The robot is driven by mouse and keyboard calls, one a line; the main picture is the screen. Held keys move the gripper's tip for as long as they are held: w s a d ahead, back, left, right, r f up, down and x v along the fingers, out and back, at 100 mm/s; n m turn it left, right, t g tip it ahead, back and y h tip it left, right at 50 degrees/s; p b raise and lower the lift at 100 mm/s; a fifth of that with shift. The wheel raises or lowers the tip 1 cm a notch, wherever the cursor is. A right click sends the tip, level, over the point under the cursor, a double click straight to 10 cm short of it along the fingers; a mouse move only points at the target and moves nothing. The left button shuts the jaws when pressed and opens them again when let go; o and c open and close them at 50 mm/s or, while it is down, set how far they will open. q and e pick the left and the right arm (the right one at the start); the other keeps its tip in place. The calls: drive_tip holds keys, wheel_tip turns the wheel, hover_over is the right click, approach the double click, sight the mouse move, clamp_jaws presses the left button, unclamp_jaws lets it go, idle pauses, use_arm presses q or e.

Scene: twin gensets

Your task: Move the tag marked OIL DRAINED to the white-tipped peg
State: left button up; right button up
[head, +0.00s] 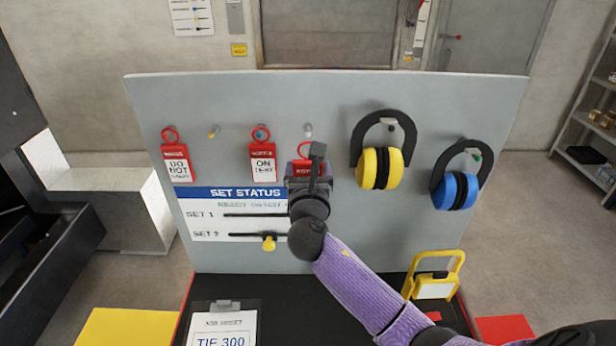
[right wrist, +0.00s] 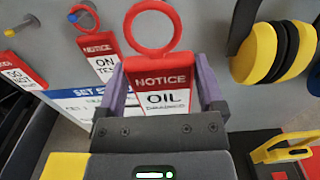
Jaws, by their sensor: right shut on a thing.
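My right gripper (head: 308,180) is shut on the red and white OIL DRAINED tag (head: 302,168) in front of the grey board. In the right wrist view the tag (right wrist: 158,85) stands upright between the fingers, its red ring (right wrist: 152,27) above them. The white-tipped peg (head: 308,130) is bare, just above the ring in the head view. No peg shows through the ring in the right wrist view, and the gap to the board is hard to judge. My left gripper is not in view.
The ON TEST tag (head: 263,160) hangs on the blue-tipped peg, left of my gripper. A DO NOT START tag (head: 176,163) hangs farther left. The yellow-tipped peg (head: 214,131) is bare. Yellow earmuffs (head: 380,167) and blue earmuffs (head: 456,190) hang at right. A yellow lamp (head: 434,289) stands below.

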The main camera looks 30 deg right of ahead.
drive_tip(key=shift+w+d+f+b, duration=0.25)
drive_tip(key=shift+w+d+b, duration=0.1)
drive_tip(key=shift+w+b, duration=0.3)
drive_tip(key=shift+w+d+b, duration=0.45)
drive_tip(key=shift+w+b, duration=0.05)
drive_tip(key=shift+w, duration=0.1)
drive_tip(key=f+b+x, duration=0.1)
drive_tip(key=b+x, duration=0.3)
drive_tip(key=x, duration=0.2)
drive_tip(key=shift+b, duration=0.35)
drive_tip(key=shift+w+d+f, duration=0.1)
drive_tip(key=o, duration=0.9)
drive_tip(key=shift+o, duration=0.2)
